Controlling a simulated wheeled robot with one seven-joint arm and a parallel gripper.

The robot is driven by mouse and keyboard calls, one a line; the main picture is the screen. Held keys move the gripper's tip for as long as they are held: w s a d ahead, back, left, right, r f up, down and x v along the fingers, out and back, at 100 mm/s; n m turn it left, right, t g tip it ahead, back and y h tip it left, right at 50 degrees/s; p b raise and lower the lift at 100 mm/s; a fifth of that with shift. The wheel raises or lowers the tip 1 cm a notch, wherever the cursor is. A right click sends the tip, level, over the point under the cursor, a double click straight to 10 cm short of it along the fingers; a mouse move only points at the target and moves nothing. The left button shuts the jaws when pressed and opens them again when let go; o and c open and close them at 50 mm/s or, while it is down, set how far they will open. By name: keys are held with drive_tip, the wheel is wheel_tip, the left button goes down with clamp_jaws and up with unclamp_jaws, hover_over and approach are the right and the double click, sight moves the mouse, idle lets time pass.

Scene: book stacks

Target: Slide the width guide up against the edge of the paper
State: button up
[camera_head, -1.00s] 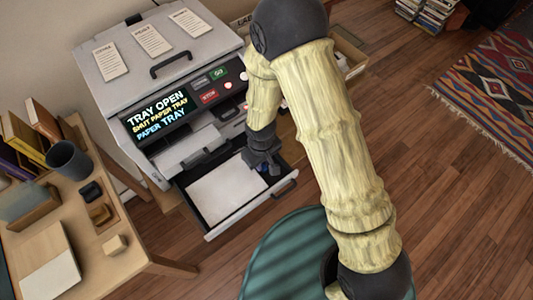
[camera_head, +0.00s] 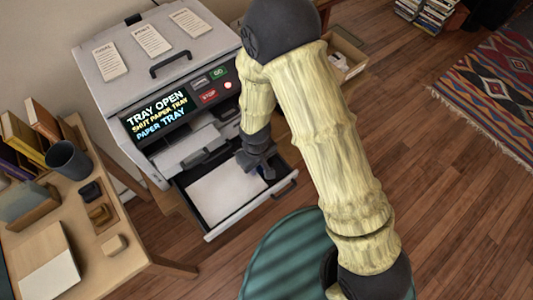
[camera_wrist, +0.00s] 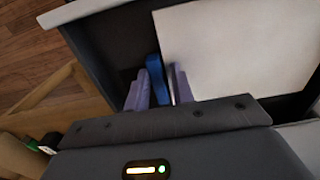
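The open paper tray (camera_head: 222,226) juts out of the front of the machine, with a white stack of paper (camera_head: 222,192) in it. In the wrist view, the paper (camera_wrist: 240,45) lies to the right on the dark tray floor. The blue width guide (camera_wrist: 156,78) stands beside the paper's near left edge, with a narrow dark gap showing along part of it. My gripper (camera_head: 262,168) is down in the tray's right part. In the wrist view its lavender fingers (camera_wrist: 158,88) stand on either side of the guide; whether they press on it I cannot tell.
The machine's display (camera_head: 158,115) reads TRAY OPEN, SHUT PAPER TRAY. The tray's handle (camera_head: 285,187) is at its front right. A wooden desk (camera_head: 125,262) with a dark cup (camera_head: 68,160) stands left. An open box (camera_head: 345,55) sits behind my arm.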

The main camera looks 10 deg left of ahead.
sight(258, 168)
drive_tip(key=shift+r, duration=0.1)
drive_tip(key=shift+r+p, duration=0.75)
drive_tip(key=shift+r, duration=0.1)
drive_tip(key=shift+w+d+r+p, duration=0.1)
drive_tip(key=shift+r+p, duration=1.95)
drive_tip(key=shift+r, duration=0.55)
